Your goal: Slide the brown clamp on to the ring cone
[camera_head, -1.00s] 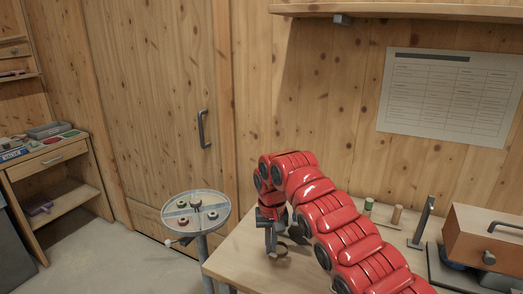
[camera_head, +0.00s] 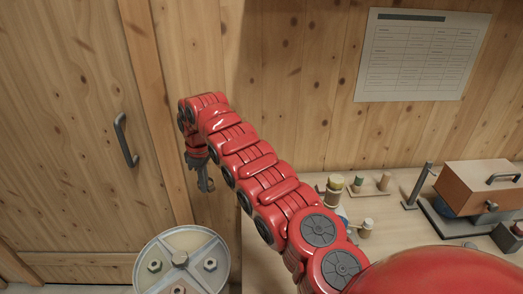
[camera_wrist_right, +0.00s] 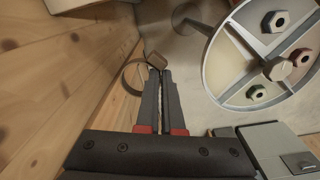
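My right gripper (camera_head: 206,187) hangs in the air at the left end of my red arm, above and behind the round tray in the head view. In the right wrist view its fingers (camera_wrist_right: 160,75) are shut on the brown clamp, a thin band ring with a brown block (camera_wrist_right: 157,60) at the fingertips. The clamp's ring (camera_wrist_right: 126,80) sticks out to the left of the fingers. In the head view the clamp is too small to tell from the gripper. I cannot pick out the ring cone with certainty. My left gripper is not in view.
A round sectored tray (camera_head: 152,283) on a stand holds hex nuts around a central post (camera_head: 180,259); it also shows in the right wrist view (camera_wrist_right: 234,62). Several small pegs, a dark upright post (camera_head: 418,186) and a wooden box (camera_head: 480,184) stand on the bench (camera_head: 262,270).

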